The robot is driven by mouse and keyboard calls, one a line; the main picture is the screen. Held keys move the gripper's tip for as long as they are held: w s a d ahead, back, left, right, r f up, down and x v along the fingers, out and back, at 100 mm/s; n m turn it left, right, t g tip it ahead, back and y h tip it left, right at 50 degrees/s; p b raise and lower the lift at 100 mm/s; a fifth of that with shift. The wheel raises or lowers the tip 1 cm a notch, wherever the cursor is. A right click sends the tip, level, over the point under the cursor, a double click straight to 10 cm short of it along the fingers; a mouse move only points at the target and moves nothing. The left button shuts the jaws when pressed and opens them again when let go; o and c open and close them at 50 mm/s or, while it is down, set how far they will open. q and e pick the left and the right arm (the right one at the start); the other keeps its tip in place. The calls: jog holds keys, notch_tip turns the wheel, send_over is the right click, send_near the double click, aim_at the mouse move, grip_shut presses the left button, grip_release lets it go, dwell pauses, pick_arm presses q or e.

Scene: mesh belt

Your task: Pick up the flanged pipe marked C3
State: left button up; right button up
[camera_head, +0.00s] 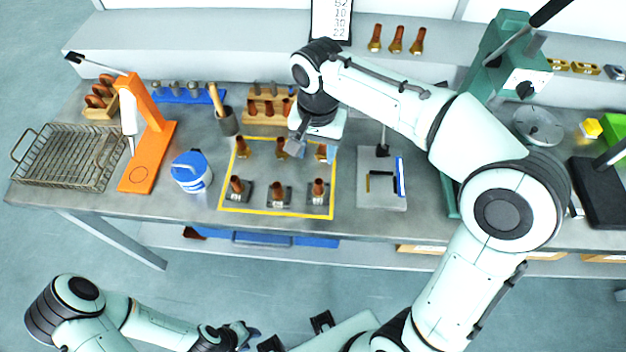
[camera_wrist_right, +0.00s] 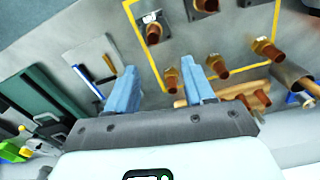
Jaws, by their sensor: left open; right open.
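Several copper-brown flanged pipes stand on a yellow-outlined area (camera_head: 333,185) of the bench: a front row with a left pipe (camera_head: 237,185), middle pipe (camera_head: 277,189) and right pipe (camera_head: 318,187), and a back row with a left pipe (camera_head: 242,147) and a right pipe (camera_head: 321,152). No C3 mark is legible on any. My right gripper (camera_head: 296,146) is over the back row, partly covering it. In the right wrist view the right gripper (camera_wrist_right: 160,68) is open and empty, with a pipe (camera_wrist_right: 171,79) between its fingers' lines of sight. My left gripper (camera_head: 245,334) is open, away in front of the bench.
A wooden rack (camera_head: 262,118) with more pipes stands behind the outlined area. A blue-white tub (camera_head: 191,171), orange stand (camera_head: 147,165) and wire basket (camera_head: 66,165) are to the left. A grey plate fixture (camera_head: 382,193) and green press (camera_head: 495,50) are to the right.

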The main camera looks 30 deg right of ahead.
send_over(319, 181)
jog(key=f, duration=0.5)
jog(key=shift+w+f+b, duration=0.1)
jog(key=shift+w+b, duration=0.2)
jog(key=shift+w+f, duration=0.1)
jog(key=shift+f, duration=0.5)
jog(key=f, duration=0.2)
jog(key=s+f, duration=0.1)
jog(key=f, duration=0.1)
jog(key=shift+f+b, duration=0.1)
jog(key=shift+b, duration=0.2)
jog(key=shift+w+f, duration=0.1)
jog(key=shift+f, duration=0.4)
pick_arm(q)
jog(key=shift+s+f, duration=0.65)
jog(key=shift+f, duration=0.3)
pick_arm(e)
jog(key=shift+r, duration=0.1)
grip_shut()
